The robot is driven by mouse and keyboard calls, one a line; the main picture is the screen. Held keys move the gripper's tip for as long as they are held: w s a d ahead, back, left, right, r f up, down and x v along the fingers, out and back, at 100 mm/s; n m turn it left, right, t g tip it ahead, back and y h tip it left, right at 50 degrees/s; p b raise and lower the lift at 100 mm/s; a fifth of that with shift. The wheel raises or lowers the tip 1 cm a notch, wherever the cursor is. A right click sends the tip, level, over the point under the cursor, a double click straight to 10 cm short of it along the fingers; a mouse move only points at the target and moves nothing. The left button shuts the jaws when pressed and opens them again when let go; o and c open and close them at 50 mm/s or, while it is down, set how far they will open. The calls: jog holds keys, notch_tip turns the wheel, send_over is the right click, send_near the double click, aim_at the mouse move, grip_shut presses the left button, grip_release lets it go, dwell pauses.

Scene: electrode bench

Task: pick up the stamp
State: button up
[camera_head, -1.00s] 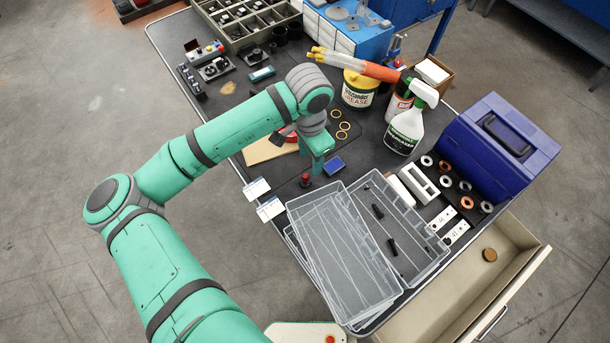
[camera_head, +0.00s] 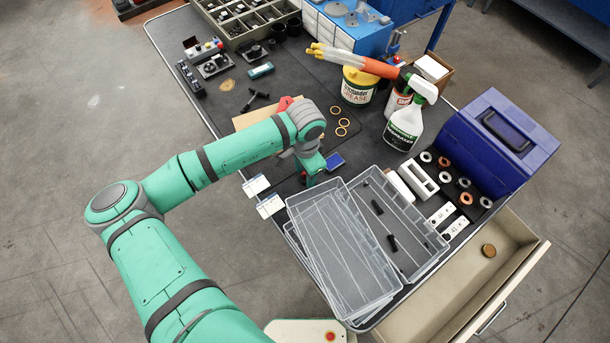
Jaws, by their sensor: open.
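The stamp (camera_head: 303,176), a small dark piece with a red knob, stands on the dark bench mat near the front left edge. Only a sliver of its red shows beside my gripper; the rest is hidden. My gripper (camera_head: 311,181) is green, points down and is right at the stamp, with its fingers around or just in front of it; I cannot tell which. It is open, and its fingertips are hard to make out. A blue ink pad (camera_head: 336,162) lies just to the right of my gripper.
Clear plastic trays (camera_head: 345,250) stand close in front. Two white tags (camera_head: 270,206) lie at the bench edge. A wooden board (camera_head: 243,121) lies behind my wrist, with yellow rings (camera_head: 342,131) to its right. A spray bottle (camera_head: 404,128) stands farther right.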

jog(key=shift+f, duration=0.2)
jog(key=shift+w, duration=0.2)
grip_shut()
jog(key=shift+d, duration=0.1)
jog(key=shift+s, duration=0.1)
jog(key=shift+r, duration=0.3)
notch_tip(320, 180, up, 9)
jog(key=shift+s+f, duration=0.1)
jog(key=shift+r, duration=0.35)
jog(key=c, duration=0.9)
grip_release()
jog(key=shift+c, duration=0.2)
